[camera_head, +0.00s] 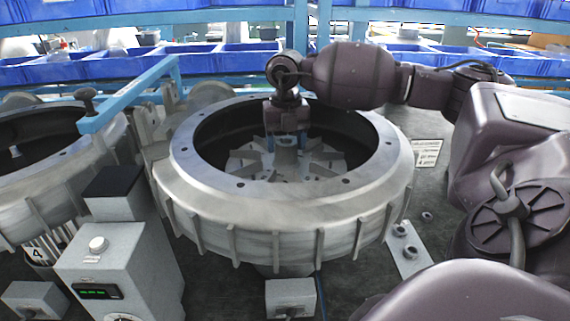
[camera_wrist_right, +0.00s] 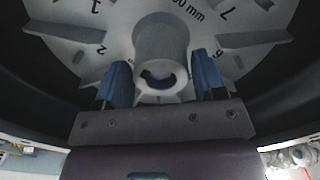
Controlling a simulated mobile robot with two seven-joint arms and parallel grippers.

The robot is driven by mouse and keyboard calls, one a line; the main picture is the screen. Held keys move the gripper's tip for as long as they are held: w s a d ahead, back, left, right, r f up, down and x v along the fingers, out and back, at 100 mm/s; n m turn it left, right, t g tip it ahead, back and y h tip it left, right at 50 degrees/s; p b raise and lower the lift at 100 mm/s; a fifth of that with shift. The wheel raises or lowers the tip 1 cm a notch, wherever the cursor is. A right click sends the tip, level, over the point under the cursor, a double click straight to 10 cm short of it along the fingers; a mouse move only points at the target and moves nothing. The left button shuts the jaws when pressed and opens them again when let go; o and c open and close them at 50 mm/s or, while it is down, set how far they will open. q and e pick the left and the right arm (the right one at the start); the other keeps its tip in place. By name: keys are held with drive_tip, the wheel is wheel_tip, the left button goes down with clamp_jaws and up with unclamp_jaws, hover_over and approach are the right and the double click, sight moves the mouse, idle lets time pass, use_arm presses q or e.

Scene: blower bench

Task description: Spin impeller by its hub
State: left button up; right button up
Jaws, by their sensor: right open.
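The grey impeller (camera_head: 245,163) lies inside the round metal blower housing (camera_head: 290,205) in the head view, its vanes spreading from the middle. In the right wrist view the impeller (camera_wrist_right: 70,22) shows numbered vanes and the hub (camera_wrist_right: 163,38), a short grey cylinder with a dark bore. My right gripper (camera_head: 283,144) reaches down into the housing over the impeller's middle. In the wrist view its two blue fingers (camera_wrist_right: 161,77) are open, one on each side of the hub, with gaps showing. My left gripper is not in view.
A second round housing (camera_head: 50,165) stands at the left, with a blue bar (camera_head: 125,95) between the two. A grey control box (camera_head: 110,265) with a knob and green display stands at front left. Blue bins (camera_head: 220,60) line the back. The housing wall surrounds my right gripper.

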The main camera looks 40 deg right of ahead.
drive_tip(key=n, duration=0.3)
drive_tip(key=shift+n+b, duration=0.35)
drive_tip(key=shift+n, duration=0.05)
drive_tip(key=n, duration=0.3)
drive_tip(key=shift+n+b, duration=0.3)
drive_tip(key=n+b, duration=0.1)
drive_tip(key=n, duration=0.4)
drive_tip(key=n+b, duration=0.1)
drive_tip(key=n, duration=0.3)
drive_tip(key=shift+n, duration=0.4)
drive_tip(key=n+b, duration=0.1)
drive_tip(key=n, duration=0.2)
drive_tip(key=shift+n, duration=1.2)
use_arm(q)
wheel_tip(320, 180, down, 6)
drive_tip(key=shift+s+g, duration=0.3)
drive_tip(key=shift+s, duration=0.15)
use_arm(e)
drive_tip(key=shift+c, duration=0.5)
